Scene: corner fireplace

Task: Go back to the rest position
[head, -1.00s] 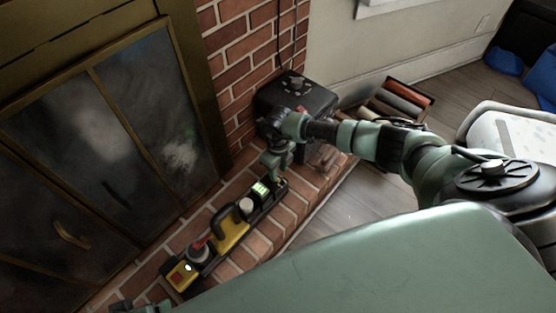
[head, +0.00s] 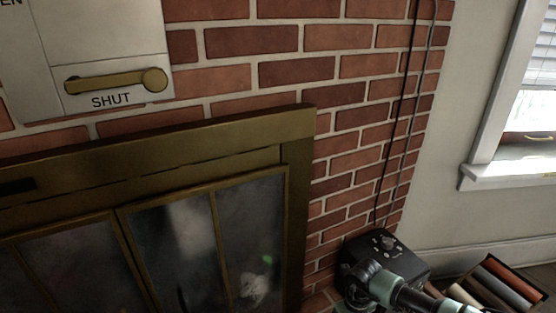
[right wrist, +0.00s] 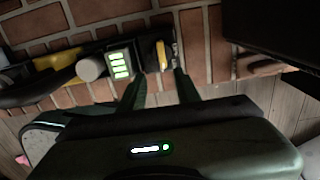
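My right gripper (right wrist: 161,85) shows in the right wrist view, its two dark fingers apart with nothing visible between them. It is over the brick hearth, close to a dark tool strip. On the strip are a small display with green bars (right wrist: 120,64), a grey knob (right wrist: 91,68) and a yellow part (right wrist: 162,55) just beyond the fingertips. In the head view only part of my right arm (head: 388,287) shows at the bottom right; its gripper is hidden below the frame. My left gripper is not in view.
The glass-doored fireplace (head: 262,128) fills the lower left of the head view. A lever marked SHUT (head: 118,81) is on the wall plate above. A black box (head: 388,250) stands beside my right arm. A log holder (head: 500,285) and a window sill (head: 510,172) are at right.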

